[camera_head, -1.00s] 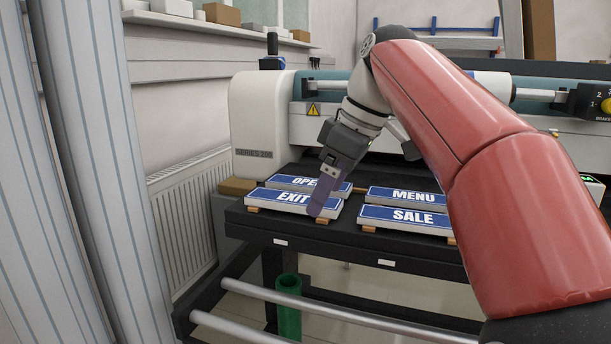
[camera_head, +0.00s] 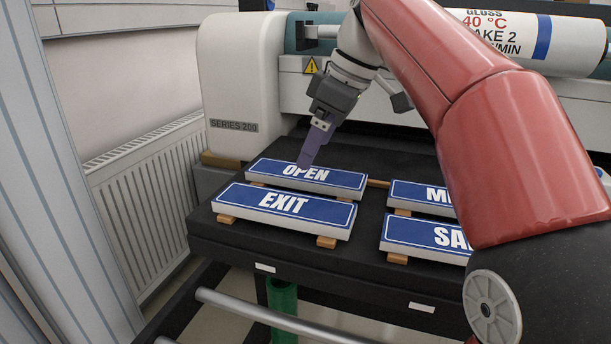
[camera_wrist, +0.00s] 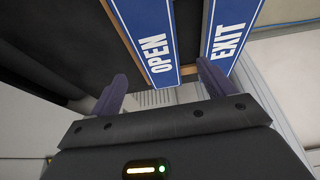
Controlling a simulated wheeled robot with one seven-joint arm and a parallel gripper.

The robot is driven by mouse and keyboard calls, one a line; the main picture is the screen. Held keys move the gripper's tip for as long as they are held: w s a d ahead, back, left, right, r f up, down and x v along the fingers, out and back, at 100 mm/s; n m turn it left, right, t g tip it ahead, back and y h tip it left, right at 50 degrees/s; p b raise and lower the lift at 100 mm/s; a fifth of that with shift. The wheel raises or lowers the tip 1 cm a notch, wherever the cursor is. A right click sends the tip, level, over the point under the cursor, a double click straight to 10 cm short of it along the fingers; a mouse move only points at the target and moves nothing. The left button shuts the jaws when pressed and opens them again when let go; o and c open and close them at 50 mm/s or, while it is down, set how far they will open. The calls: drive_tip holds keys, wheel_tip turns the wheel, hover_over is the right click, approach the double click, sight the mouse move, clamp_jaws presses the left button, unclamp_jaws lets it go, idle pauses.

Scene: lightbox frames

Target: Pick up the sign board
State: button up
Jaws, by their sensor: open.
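Several blue sign boards with white letters lie flat on wooden strips on a black table (camera_head: 240,243). The OPEN board (camera_head: 335,179) is at the back left, and the EXIT board (camera_head: 262,203) is in front of it. In the wrist view my gripper (camera_wrist: 160,85) is open and empty, with the OPEN board (camera_wrist: 152,35) ahead between the fingertips and the EXIT board (camera_wrist: 230,40) to the right. Whether the fingers touch the board cannot be told.
Two more boards, one reading SALE in part (camera_head: 430,234) and one starting with M (camera_head: 422,194), lie to the right, partly behind my arm. A large white machine (camera_head: 237,85) with a roller stands behind. A radiator (camera_head: 150,185) is at left. A green tube (camera_head: 282,305) stands below.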

sight(303, 172)
drive_tip(key=b+x, duration=0.1)
drive_tip(key=x, duration=0.4)
drive_tip(key=shift+w+a+f, duration=0.1)
drive_tip(key=c, duration=1.1)
